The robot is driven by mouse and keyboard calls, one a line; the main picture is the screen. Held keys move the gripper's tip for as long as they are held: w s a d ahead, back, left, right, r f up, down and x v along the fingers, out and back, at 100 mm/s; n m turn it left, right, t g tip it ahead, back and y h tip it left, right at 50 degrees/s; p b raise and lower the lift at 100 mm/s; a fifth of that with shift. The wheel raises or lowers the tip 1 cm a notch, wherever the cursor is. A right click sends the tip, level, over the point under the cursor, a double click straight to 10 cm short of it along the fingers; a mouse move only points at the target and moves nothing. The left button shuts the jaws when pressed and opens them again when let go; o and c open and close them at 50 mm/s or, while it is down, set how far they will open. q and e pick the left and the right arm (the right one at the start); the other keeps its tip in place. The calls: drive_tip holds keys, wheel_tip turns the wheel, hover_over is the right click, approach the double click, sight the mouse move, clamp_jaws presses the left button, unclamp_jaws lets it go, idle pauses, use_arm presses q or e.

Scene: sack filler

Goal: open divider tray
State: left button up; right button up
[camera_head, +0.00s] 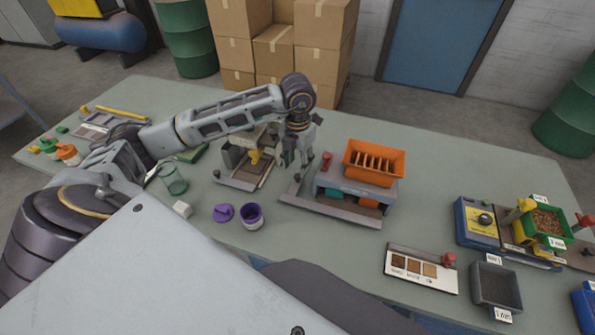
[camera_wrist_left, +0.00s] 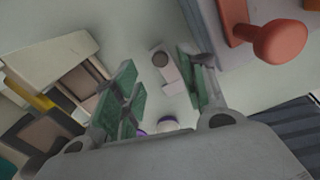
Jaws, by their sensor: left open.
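The orange divider (camera_head: 374,161) with upright slats sits on a grey stand (camera_head: 345,207), with teal and orange parts below. A red knob (camera_head: 327,158) stands at its left side; it shows large in the left wrist view (camera_wrist_left: 281,41), on a grey edge at the upper right. My left gripper (camera_head: 297,160) points down just left of the knob, apart from it. In the wrist view its green-padded fingers (camera_wrist_left: 158,90) are spread and nothing is between them. I cannot tell which part is the tray. My right gripper is out of view.
A grey-framed device with a yellow part (camera_head: 254,157) stands close left of the gripper. A purple cup (camera_head: 251,215) and its lid (camera_head: 223,212) lie in front. A sample card (camera_head: 421,270) and grey bin (camera_head: 496,287) are at right. Table behind the divider is clear.

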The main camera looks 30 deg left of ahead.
sight(297, 175)
use_arm(q)
wheel_tip(297, 175, down, 3)
drive_tip(key=shift+f, duration=0.75)
drive_tip(key=shift+c, duration=0.4)
clamp_jaws()
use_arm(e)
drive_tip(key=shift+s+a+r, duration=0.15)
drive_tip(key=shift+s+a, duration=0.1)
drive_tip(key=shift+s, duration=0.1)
